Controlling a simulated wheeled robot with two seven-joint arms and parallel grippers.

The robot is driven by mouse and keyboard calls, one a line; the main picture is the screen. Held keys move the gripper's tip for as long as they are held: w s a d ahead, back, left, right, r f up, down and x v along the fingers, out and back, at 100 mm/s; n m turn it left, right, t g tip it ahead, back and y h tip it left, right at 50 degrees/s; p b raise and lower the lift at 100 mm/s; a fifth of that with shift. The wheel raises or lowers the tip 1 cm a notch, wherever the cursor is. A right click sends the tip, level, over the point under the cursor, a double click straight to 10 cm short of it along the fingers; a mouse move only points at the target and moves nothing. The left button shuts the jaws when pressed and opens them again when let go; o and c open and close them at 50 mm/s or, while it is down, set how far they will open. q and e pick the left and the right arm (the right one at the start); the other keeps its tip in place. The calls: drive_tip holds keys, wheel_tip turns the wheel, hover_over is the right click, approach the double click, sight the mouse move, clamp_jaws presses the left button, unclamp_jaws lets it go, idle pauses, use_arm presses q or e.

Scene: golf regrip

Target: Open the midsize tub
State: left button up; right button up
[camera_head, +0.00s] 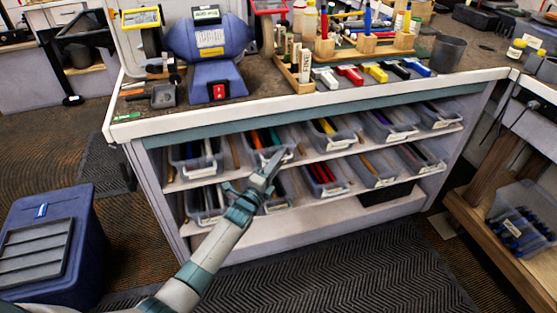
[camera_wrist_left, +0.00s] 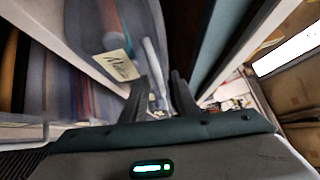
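Clear tubs of grips stand in two rows on the shelves under the workbench. My left gripper (camera_head: 274,162) reaches the front of a top-row tub (camera_head: 287,153), second from the left, which holds red, orange and teal grips. In the left wrist view a tub (camera_wrist_left: 88,45) has a cream label (camera_wrist_left: 117,66); its writing seems to start with M, but I cannot read the rest. My left gripper (camera_wrist_left: 162,90) shows there with its two fingers apart, close beside this tub. Whether a finger touches the tub is unclear. My right gripper is not in view.
The bench top (camera_head: 130,128) overhangs the tubs, with a blue grinder (camera_head: 212,65) and a tool rack above. A blue bin (camera_head: 50,235) stands at the left. Another tub (camera_head: 520,225) sits on a wooden shelf at the right. The floor mat (camera_head: 330,275) in front is clear.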

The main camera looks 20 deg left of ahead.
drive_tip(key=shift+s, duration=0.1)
use_arm(q)
clamp_jaws()
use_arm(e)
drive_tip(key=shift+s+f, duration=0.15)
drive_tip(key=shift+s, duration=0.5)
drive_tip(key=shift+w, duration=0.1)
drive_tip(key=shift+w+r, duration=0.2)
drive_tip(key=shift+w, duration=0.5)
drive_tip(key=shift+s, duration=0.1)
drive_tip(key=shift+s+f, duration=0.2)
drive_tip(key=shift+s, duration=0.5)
